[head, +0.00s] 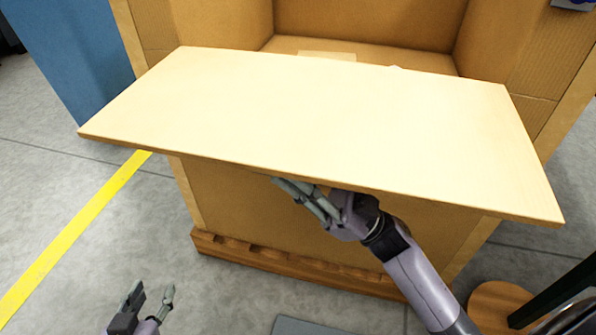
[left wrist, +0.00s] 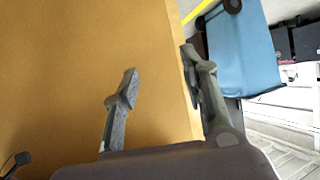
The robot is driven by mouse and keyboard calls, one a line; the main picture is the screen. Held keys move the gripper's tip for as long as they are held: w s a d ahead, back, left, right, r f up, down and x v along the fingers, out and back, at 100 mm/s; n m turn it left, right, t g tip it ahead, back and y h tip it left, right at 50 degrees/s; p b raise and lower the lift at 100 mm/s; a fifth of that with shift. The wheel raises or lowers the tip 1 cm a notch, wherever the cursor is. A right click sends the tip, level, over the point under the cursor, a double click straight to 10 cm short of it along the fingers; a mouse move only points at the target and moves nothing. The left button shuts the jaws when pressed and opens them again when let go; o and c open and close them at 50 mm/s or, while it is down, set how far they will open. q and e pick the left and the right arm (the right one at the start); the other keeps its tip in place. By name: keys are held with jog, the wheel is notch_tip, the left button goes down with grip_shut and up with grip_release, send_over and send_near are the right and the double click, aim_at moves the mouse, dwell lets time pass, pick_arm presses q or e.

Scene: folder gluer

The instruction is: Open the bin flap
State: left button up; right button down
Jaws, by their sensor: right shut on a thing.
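The bin flap (head: 320,125) is a wide, pale, flat panel across the middle of the head view. It sticks out from the front of the brown cardboard bin (head: 240,195) towards me, with the bin's interior showing behind it. My right gripper (head: 302,196) is at the flap's near edge, a little right of the middle, and is shut on it; the fingertips are partly hidden under the panel. My left gripper (head: 148,300) is low at the left, open and empty, apart from the flap. Its spread fingers show in the left wrist view (left wrist: 160,100) before a brown cardboard surface.
The bin stands on a wooden pallet (head: 290,263). A blue container (head: 80,55) stands at the back left. A yellow floor line (head: 75,225) runs along the left. A round wooden piece (head: 495,305) is at lower right. Grey floor is clear at left.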

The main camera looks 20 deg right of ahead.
aim_at(310, 149)
dwell(0.3)
